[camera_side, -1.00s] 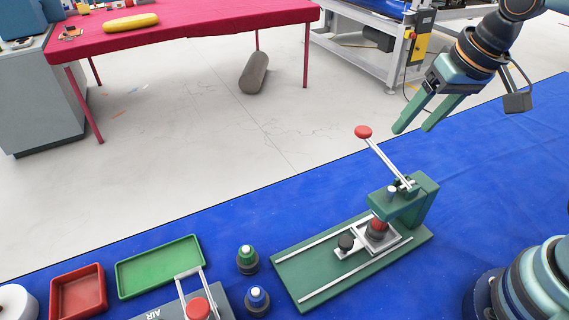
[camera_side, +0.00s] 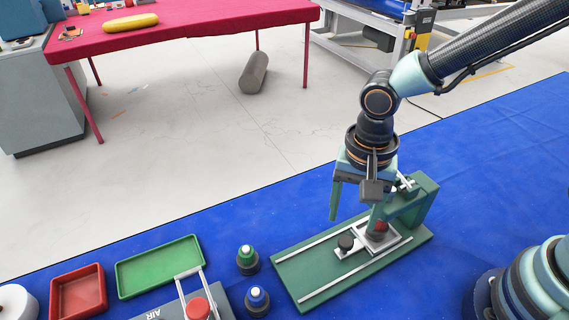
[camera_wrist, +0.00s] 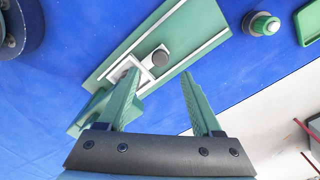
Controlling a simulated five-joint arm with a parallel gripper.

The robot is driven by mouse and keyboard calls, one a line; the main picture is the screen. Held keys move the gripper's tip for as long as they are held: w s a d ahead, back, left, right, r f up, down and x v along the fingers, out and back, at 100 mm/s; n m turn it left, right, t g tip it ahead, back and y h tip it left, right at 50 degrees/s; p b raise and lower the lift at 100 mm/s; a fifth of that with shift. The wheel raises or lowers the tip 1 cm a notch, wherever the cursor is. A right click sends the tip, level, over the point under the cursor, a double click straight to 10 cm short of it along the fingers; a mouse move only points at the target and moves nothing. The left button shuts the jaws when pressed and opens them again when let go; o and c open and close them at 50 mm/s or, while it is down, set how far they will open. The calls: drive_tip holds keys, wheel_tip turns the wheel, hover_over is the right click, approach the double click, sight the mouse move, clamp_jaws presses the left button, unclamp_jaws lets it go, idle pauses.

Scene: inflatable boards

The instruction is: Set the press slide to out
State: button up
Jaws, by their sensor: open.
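The press (camera_side: 315,272) is a green base with two pale rails and a green head (camera_side: 425,200) at its right end. The pale slide (camera_side: 360,247) sits at the head end of the rails, with a dark round knob (camera_side: 345,242) on its left side. A red-topped dark piece (camera_side: 381,227) stands on it, partly covered by a finger. My gripper (camera_side: 354,225) is open above the slide, fingers down, with nothing between them. The wrist view shows my gripper (camera_wrist: 158,72), the knob (camera_wrist: 160,57) and part of the slide (camera_wrist: 146,74). The press lever is mostly hidden behind my gripper.
A green button (camera_side: 246,257) and a blue button (camera_side: 257,298) stand left of the press. A green tray (camera_side: 160,267), a red tray (camera_side: 78,293) and a grey unit with a red-knobbed lever (camera_side: 198,308) lie further left. The blue mat is clear behind the press.

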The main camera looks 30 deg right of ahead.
sight(346, 241)
wheel_tip(346, 241, down, 7)
idle(0.3)
clamp_jaws()
idle(1.5)
